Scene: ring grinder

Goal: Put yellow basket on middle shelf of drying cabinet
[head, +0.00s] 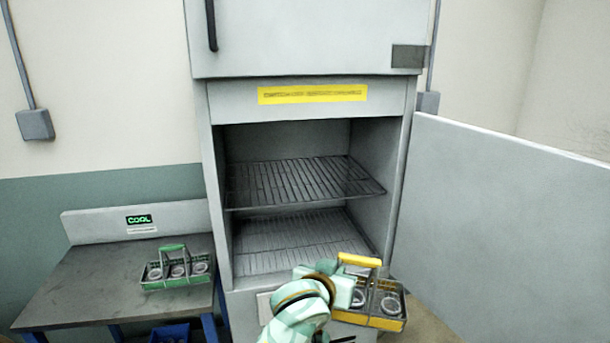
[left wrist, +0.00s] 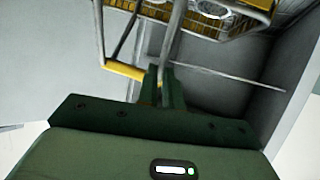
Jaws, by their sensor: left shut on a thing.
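The yellow basket (head: 385,322) has a yellow handle and holds several round glass pieces. It hangs at the lower right, in front of the open drying cabinet (head: 386,150) and apart from its shelves. My left gripper (head: 342,284) is shut on the basket handle. In the left wrist view the gripper's fingers (left wrist: 163,84) close on the handle frame, beside the yellow grip (left wrist: 126,70). Inside the cabinet, an upper wire shelf (head: 300,180) and a lower wire shelf (head: 290,240) are bare. My right gripper is not in view.
The cabinet door (head: 500,215) stands wide open at the right, close to the basket's side. A green basket (head: 176,270) with glass pieces stands on the grey table (head: 90,285) marked COOL at the left. The cabinet's upper door (head: 310,38) is shut.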

